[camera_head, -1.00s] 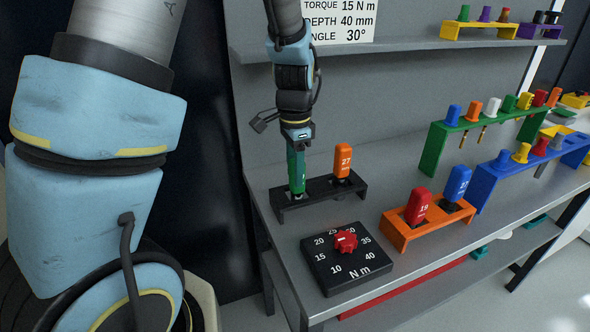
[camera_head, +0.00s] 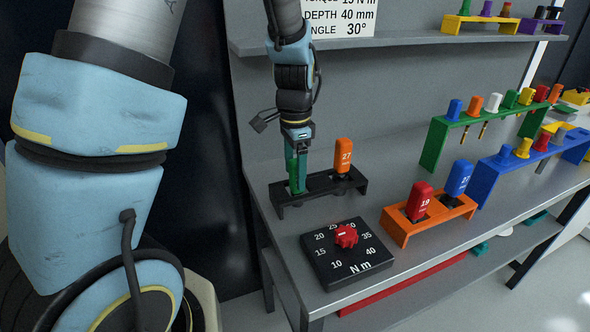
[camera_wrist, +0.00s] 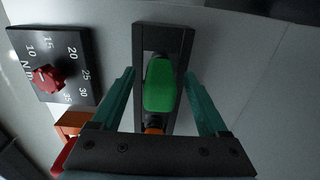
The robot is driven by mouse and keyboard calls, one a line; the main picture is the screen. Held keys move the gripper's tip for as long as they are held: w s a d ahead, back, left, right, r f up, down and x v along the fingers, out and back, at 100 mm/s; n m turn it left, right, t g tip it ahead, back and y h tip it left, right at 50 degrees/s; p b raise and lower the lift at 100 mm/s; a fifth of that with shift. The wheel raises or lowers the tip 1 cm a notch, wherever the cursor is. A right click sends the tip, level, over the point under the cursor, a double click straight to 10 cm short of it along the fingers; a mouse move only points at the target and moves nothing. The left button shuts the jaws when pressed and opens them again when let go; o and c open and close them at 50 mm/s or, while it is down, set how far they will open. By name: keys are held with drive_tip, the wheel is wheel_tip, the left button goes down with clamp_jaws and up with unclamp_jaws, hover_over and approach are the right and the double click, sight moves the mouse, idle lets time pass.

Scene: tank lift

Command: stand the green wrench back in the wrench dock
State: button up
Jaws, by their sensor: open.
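The green wrench (camera_head: 292,176) stands in the left slot of the black wrench dock (camera_head: 321,189), beside an orange wrench marked 27 (camera_head: 343,156). In the wrist view the green wrench (camera_wrist: 160,84) shows end-on, seated in the dock frame (camera_wrist: 178,38). My gripper (camera_head: 297,165) is directly above the dock, around the green wrench. In the wrist view my gripper (camera_wrist: 161,92) is open, with a gap between each teal finger and the wrench. The lower part of the wrench is hidden in the dock.
A black torque dial box (camera_head: 346,254) with a red knob sits in front of the dock. An orange rack (camera_head: 402,233) with red and blue tools stands to its right. Blue (camera_head: 490,187) and green (camera_head: 433,146) racks stand farther right. A shelf (camera_head: 400,44) runs above.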

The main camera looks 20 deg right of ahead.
idle(0.3)
wheel_tip(320, 180, up, 9)
drive_tip(key=p, duration=0.7)
drive_tip(key=shift+r, duration=0.1)
drive_tip(key=shift+w+a, duration=0.1)
drive_tip(key=shift+a, duration=0.25)
drive_tip(key=s+a+r+n+t+b, duration=0.1)
drive_tip(key=s+a+n+b, duration=0.1)
drive_tip(key=a+n, duration=1.3)
drive_tip(key=s+a, duration=0.1)
drive_tip(key=a, duration=0.7)
drive_tip(key=shift+a+n+t+b, duration=0.3)
drive_tip(key=shift+n+b, duration=0.05)
drive_tip(key=shift+n, duration=0.05)
